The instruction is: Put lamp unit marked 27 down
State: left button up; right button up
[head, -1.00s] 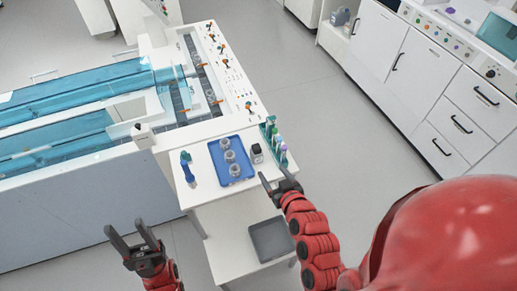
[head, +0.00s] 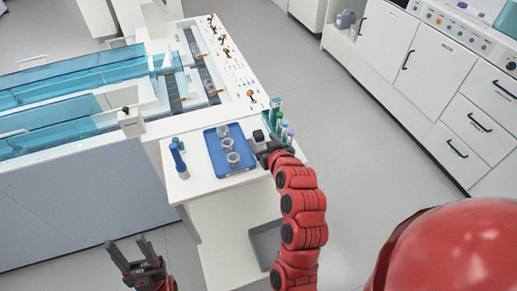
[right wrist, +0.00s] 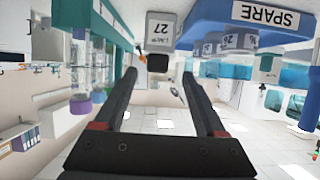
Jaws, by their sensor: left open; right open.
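The lamp unit marked 27 (head: 258,136) stands upright on the white table top, right of the blue tray. In the right wrist view, which is upside down, it is a pale block (right wrist: 160,27) with a dark cap. My right gripper (head: 264,150) is right beside it. In the wrist view its two fingers (right wrist: 160,72) are apart, with the lamp unit just beyond their tips and nothing held. Whether a finger touches it I cannot tell. My left gripper (head: 126,250) is open and empty, left of the table and away from it.
The blue tray (head: 212,157) holds several round clear-grey pieces; its SPARE label (right wrist: 265,15) shows in the wrist view. A rack of tubes (head: 270,122) stands close right of the lamp unit. A blue bottle (head: 178,160) stands left. A grey bin (head: 264,245) is on the lower shelf.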

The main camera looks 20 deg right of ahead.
aim_at(260, 137)
jog(key=shift+x, duration=2.65)
jog(key=shift+d, duration=0.15)
grip_shut()
